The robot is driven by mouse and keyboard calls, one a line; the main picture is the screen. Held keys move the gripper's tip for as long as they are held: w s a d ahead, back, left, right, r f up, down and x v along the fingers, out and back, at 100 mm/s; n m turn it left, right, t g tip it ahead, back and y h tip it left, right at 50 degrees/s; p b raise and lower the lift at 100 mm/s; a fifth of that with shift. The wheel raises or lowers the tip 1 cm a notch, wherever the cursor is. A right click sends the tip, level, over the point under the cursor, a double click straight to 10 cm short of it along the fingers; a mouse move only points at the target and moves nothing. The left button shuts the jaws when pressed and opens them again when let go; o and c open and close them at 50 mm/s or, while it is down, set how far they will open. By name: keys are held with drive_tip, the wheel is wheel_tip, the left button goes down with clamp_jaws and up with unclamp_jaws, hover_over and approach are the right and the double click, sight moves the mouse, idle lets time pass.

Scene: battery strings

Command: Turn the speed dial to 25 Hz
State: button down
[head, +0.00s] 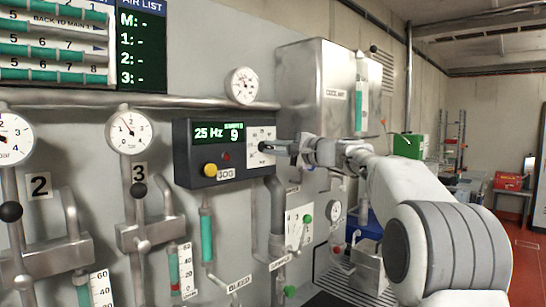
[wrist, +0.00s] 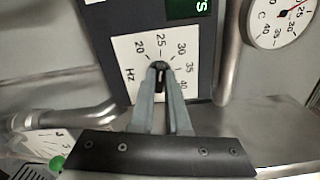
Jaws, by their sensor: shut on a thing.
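The speed dial (wrist: 160,76) is a small dark knob on a white scale plate (wrist: 131,47) marked in Hz. In the wrist view my gripper (wrist: 161,68) is shut on the dial, one finger on each side. The knob points up toward the 25 mark. In the head view the dark control box (head: 197,178) has a green display (head: 209,132) reading "25 Hz" and another reading 9.
A yellow button (head: 210,170) and a small red one (head: 227,157) sit on the box front, left of the dial. Round gauges (head: 130,130), pipes and valve levers crowd the wall. A steel cabinet (head: 319,85) stands behind my arm.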

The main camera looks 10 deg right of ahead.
drive_tip(key=shift+n, duration=0.3)
drive_tip(key=c, duration=0.9)
unclamp_jaws()
drive_tip(key=b+v, duration=0.3)
drive_tip(key=v, duration=1.4)
drive_tip(key=shift+s+d, duration=0.15)
drive_tip(key=shift+s, duration=0.05)
